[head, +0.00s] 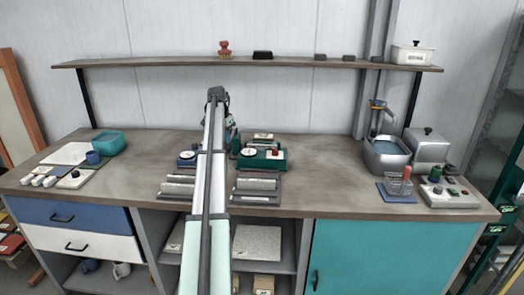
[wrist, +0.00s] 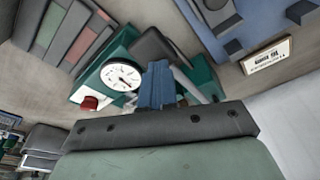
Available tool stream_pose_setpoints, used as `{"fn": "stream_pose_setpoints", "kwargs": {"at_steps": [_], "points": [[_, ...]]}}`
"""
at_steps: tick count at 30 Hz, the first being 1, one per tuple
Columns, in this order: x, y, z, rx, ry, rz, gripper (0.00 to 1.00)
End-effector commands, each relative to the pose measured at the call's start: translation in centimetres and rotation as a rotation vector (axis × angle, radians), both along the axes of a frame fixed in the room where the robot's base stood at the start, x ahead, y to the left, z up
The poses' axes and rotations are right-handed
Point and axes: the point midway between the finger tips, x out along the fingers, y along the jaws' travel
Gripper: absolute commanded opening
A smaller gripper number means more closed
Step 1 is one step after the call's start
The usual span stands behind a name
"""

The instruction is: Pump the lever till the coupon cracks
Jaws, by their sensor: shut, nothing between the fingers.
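A green tester (head: 268,161) with a white dial gauge (head: 249,152) and a red knob (head: 275,152) stands on the bench right of my arm. The wrist view shows its gauge (wrist: 122,76), red knob (wrist: 89,103) and green body (wrist: 88,90). My gripper (wrist: 158,66) is shut and empty, its blue fingers beside the gauge and in front of a dark grey part (wrist: 153,45); I cannot tell whether they touch. In the head view my gripper is mostly hidden by my arm.
A small label card (wrist: 267,56) is near the blue device. A shelf (head: 160,62) runs above the bench. Bench space right of the tester is clear.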

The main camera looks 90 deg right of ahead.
Motion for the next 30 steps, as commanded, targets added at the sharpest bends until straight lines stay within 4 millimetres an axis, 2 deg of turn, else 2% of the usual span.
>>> {"fn": "stream_pose_setpoints", "kwargs": {"at_steps": [8, 24, 30], "points": [[0.0, -0.2, 1.3, -0.002, 0.0, 0.0, 0.0], [0.0, -0.1, 6.3, -0.001, 0.0, 0.0, 0.0], [0.0, 0.0, 6.7, 0.0, 0.0, 0.0, 0.0]]}}
